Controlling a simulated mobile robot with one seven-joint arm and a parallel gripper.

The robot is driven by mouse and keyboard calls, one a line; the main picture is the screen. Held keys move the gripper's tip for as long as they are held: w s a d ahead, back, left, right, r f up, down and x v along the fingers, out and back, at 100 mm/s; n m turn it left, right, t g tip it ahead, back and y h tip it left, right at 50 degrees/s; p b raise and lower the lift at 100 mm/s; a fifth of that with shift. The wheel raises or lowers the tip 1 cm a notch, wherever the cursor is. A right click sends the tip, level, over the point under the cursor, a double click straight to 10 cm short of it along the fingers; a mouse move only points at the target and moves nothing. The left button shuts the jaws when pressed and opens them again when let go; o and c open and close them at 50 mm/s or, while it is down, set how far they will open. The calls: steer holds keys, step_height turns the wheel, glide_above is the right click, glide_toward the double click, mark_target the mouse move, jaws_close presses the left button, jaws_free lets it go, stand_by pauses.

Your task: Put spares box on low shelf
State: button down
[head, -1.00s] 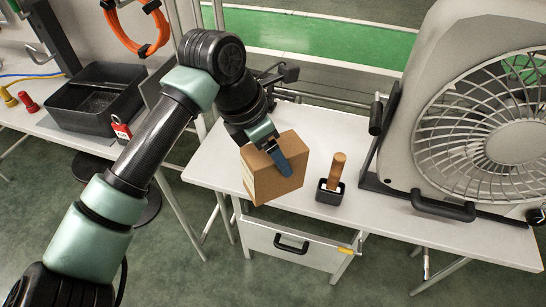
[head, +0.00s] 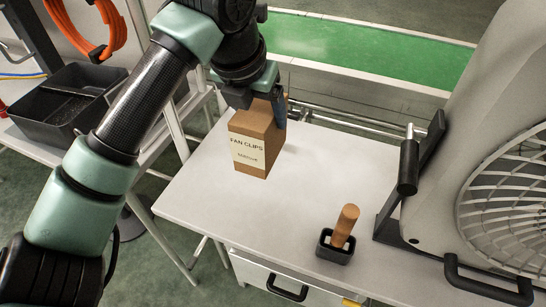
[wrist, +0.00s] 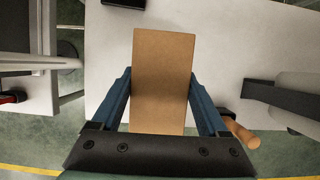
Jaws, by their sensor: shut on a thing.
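The spares box is a brown cardboard box (head: 256,140) with a white label reading "FAN CLIPS". My gripper (head: 280,105) is shut on it near its top and holds it upright over the left part of the white table. In the wrist view the box (wrist: 163,75) sits between the two blue fingers of my gripper (wrist: 160,100). I cannot tell from these views whether the box's bottom touches the tabletop. I cannot make out a low shelf in these frames.
The white table (head: 230,205) has clear room around the box. A wooden-handled tool in a small black holder (head: 334,250) stands toward the front. A large grey fan (head: 470,150) is at right. A black bin (head: 60,100) stands on the left table. A drawer (head: 265,275) is below.

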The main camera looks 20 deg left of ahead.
mark_target(247, 126)
step_height(247, 126, down, 6)
steer(key=shift+s+r, duration=0.15)
steer(key=shift+r, duration=0.1)
steer(key=shift+f+b, duration=0.45)
steer(key=shift+f, duration=1.6)
jaws_free()
steer(key=shift+f, duration=0.1)
steer(key=shift+r, duration=0.2)
steer(key=p+v, duration=0.1)
steer(key=v, duration=1.1)
